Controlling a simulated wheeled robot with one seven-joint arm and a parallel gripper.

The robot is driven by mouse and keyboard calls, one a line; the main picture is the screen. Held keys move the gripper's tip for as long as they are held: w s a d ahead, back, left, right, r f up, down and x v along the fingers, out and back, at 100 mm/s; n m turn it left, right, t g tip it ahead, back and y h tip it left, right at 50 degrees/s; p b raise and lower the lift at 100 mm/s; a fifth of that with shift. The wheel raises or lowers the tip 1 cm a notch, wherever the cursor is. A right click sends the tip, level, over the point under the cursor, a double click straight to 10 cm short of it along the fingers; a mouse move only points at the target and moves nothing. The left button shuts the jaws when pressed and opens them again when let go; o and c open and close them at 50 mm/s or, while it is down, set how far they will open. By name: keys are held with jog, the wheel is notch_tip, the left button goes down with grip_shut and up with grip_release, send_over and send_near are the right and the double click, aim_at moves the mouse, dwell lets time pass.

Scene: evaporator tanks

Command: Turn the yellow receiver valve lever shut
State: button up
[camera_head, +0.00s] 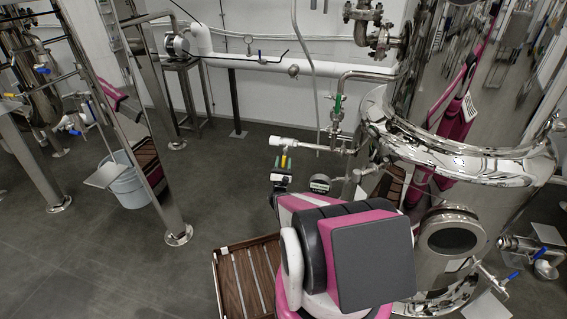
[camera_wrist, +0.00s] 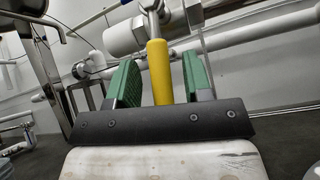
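The yellow receiver valve lever (camera_wrist: 158,72) stands upright in the wrist view, below a metal valve stem and white fitting. My gripper (camera_wrist: 158,80) has its two green-padded fingers on either side of the lever, with a visible gap on both sides. It is open around the lever and I see no contact. In the head view the lever (camera_head: 284,160) is a small yellow strip below the white horizontal fitting (camera_head: 292,143), with my gripper (camera_head: 282,172) at it. My arm hides part of the area below.
A large polished tank (camera_head: 470,160) stands close on the right. A brown slatted platform (camera_head: 250,280) lies by my arm. White pipes (camera_head: 300,67) run along the back wall. A steel post (camera_head: 165,200) and a pale bucket (camera_head: 125,180) stand left; grey floor between is clear.

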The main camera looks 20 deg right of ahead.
notch_tip(320, 180, up, 5)
jog(key=shift+s+f, duration=0.1)
jog(key=shift+f, duration=0.1)
jog(key=o, duration=0.6)
jog(key=a+r, duration=0.1)
jog(key=a, duration=0.1)
jog(key=s+a+r, duration=0.2)
jog(key=a, duration=0.1)
jog(key=shift+s+a+r, duration=0.15)
jog(key=shift+a+r, duration=0.2)
jog(key=shift+r, duration=0.05)
jog(key=shift+s+a+r, duration=0.2)
jog(key=shift+a+r, duration=0.2)
jog(key=shift+a, duration=0.4)
jog(key=c, duration=0.6)
jog(key=shift+s+a+r, duration=0.15)
jog(key=shift+a+r, duration=0.15)
jog(key=shift+a, duration=0.35)
jog(key=shift+s+a+r, duration=0.2)
jog(key=shift+a+r, duration=0.15)
jog(key=shift+a, duration=0.25)
jog(key=shift+s+a+r, duration=0.15)
jog(key=shift+a+r, duration=0.15)
jog(key=shift+a, duration=0.35)
jog(key=shift+c, duration=0.3)
